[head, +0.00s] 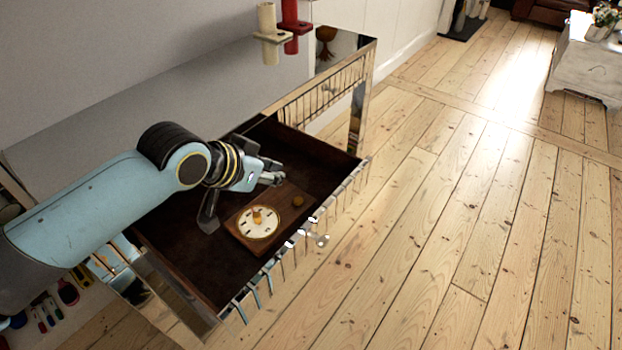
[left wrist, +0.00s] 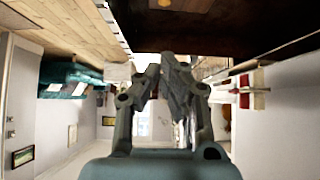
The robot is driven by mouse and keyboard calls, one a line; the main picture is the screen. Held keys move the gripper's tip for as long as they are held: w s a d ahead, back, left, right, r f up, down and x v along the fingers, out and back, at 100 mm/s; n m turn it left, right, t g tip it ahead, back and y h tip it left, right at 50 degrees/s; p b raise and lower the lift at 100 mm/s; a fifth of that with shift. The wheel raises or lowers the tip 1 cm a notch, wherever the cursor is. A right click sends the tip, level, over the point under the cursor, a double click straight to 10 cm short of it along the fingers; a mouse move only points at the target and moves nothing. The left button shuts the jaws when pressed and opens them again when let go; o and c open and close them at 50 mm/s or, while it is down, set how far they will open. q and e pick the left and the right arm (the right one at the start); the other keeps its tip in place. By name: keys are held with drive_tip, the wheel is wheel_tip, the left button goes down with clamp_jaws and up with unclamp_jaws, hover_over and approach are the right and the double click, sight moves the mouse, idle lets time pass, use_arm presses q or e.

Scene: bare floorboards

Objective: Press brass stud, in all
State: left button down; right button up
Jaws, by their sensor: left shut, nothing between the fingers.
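My right gripper is not in view.
A cream cylinder (head: 267,20) and a red one (head: 290,22) stand in holders at the back. A silvery piece (head: 318,239) juts from the front edge. Floorboards (head: 440,230) to the right are clear.

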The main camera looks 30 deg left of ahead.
use_arm(q)
drive_tip(key=b, duration=0.1)
hover_over(298, 203)
drive_tip(key=s, duration=0.1)
wheel_tip(298, 203, down, 6)
drive_tip(key=shift+r, duration=0.1)
drive_tip(key=f, duration=0.2)
drive_tip(key=w+f+b, duration=0.1)
drive_tip(key=shift+w+f, duration=0.1)
drive_tip(key=shift+f, duration=1)
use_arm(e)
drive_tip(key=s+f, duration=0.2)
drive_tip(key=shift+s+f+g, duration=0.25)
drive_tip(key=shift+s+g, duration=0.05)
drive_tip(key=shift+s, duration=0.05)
